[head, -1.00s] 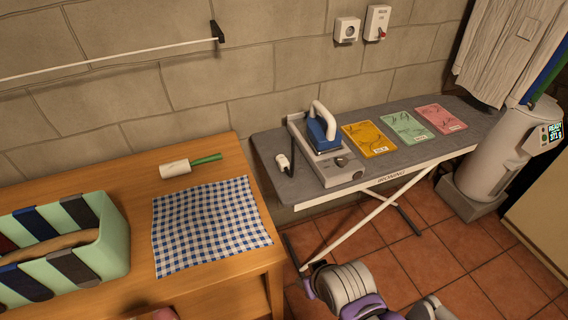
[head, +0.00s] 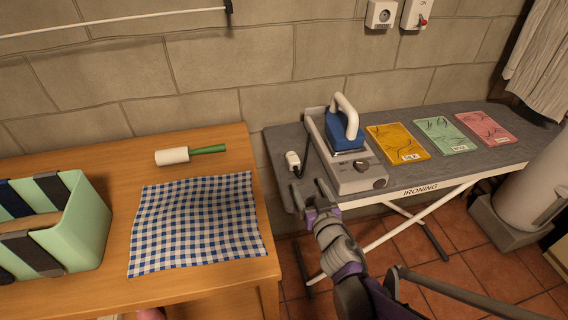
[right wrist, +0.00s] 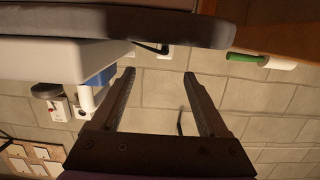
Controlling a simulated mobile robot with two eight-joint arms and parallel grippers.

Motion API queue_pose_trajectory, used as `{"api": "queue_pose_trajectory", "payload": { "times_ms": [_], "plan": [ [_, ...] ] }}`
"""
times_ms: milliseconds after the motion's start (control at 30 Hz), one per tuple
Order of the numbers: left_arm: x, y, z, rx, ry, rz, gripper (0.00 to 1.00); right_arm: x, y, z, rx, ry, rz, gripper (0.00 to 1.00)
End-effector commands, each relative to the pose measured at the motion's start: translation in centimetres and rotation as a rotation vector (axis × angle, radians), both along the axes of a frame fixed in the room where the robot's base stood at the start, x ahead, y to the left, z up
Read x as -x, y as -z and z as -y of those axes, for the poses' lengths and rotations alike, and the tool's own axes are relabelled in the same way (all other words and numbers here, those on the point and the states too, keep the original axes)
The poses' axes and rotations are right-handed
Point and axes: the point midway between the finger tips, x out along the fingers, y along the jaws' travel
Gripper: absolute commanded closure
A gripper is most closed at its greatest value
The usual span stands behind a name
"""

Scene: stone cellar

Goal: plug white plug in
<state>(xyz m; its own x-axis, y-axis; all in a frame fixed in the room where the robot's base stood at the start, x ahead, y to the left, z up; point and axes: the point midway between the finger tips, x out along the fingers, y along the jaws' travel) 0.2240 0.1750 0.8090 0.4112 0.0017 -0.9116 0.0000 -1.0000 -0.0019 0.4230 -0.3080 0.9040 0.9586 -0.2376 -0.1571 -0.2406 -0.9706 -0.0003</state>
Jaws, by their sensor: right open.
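The white plug (head: 293,160) lies at the left end of the grey ironing board (head: 285,141), with a dark cord running to the iron's grey base (head: 361,177). The wall socket (head: 380,14) is above the board. My right gripper (head: 309,190) is at the board's front left edge, just nearer than the plug and apart from it. In the right wrist view its fingers (right wrist: 159,76) are spread with nothing between them. There a small white piece (right wrist: 165,52) by a dark cord, perhaps the plug, shows past the board's edge. My left gripper is not in view.
A blue iron (head: 345,132) stands on the base. Yellow, green and pink packets (head: 447,135) lie right of it. A switch box (head: 417,14) is beside the socket. The wooden table (head: 110,190) at left holds a lint roller (head: 173,156), checked cloth (head: 195,220) and striped basket (head: 85,230).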

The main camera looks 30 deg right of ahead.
Motion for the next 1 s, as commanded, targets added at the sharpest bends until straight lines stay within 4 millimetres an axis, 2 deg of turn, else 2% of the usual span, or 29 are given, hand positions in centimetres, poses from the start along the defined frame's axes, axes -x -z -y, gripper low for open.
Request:
{"api": "queue_pose_trajectory", "payload": {
  "times_ms": [333, 633, 1000],
  "plan": [
    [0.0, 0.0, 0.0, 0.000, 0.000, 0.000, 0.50, -4.5, 0.6, 0.9, 0.000, -0.008, 0.008, 0.22],
    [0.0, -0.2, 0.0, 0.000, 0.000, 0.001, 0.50, -6.3, 1.0, 1.2, 0.000, -0.008, 0.007, 0.22],
    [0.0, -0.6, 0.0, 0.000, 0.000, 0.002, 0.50, -10.2, 2.0, 1.8, 0.000, -0.007, 0.007, 0.22]
  ]
}}
